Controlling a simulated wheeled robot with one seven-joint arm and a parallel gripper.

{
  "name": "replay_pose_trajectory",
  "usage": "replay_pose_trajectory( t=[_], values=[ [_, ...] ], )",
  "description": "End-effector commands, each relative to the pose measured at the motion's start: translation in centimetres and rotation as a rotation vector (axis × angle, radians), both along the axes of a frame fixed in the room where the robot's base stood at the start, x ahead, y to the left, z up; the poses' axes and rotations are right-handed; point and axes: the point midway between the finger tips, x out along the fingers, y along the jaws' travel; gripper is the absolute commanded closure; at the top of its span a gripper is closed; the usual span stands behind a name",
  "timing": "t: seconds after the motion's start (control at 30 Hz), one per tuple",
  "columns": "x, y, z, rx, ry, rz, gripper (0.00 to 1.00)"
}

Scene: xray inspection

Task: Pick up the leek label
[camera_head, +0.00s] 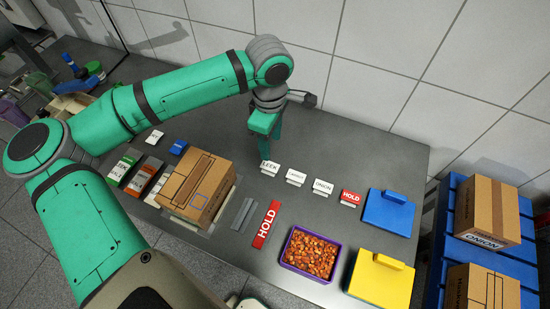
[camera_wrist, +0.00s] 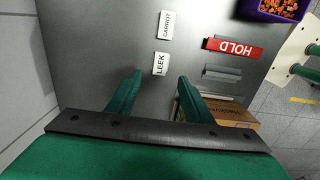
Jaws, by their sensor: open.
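The leek label (camera_head: 270,168) is a small white card with black lettering, standing on the grey table in the head view. It is the leftmost in a row with the carrot label (camera_head: 296,178), the onion label (camera_head: 322,187) and a red hold label (camera_head: 350,198). My gripper (camera_head: 268,155) points down over the table just behind the leek label. In the wrist view, the leek label (camera_wrist: 161,63) lies ahead of my open, empty fingers (camera_wrist: 160,85), roughly between their lines. Whether a finger touches the label is unclear.
A cardboard box (camera_head: 197,188) sits left of the label row. A red hold sign (camera_head: 266,225), a purple tray of orange pieces (camera_head: 311,253), a blue lidded item (camera_head: 388,212) and a yellow one (camera_head: 380,281) stand nearer or right. The tiled wall (camera_head: 360,60) bounds the back.

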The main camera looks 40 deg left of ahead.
Motion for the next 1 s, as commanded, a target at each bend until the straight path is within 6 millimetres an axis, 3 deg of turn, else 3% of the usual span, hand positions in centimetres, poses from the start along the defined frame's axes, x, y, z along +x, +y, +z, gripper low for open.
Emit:
replay_pose_trajectory(
  t=[0.2,0.47,0.8,1.0],
  values=[
    [0.1,-0.3,-3.3,-0.004,0.0,-0.005,0.53],
    [0.0,0.0,-5.1,-0.002,-0.001,-0.001,0.53],
    [-0.1,0.5,-9.4,-0.003,0.0,0.002,0.53],
    [-0.1,0.5,-10.0,-0.001,-0.001,0.001,0.53]
  ],
)
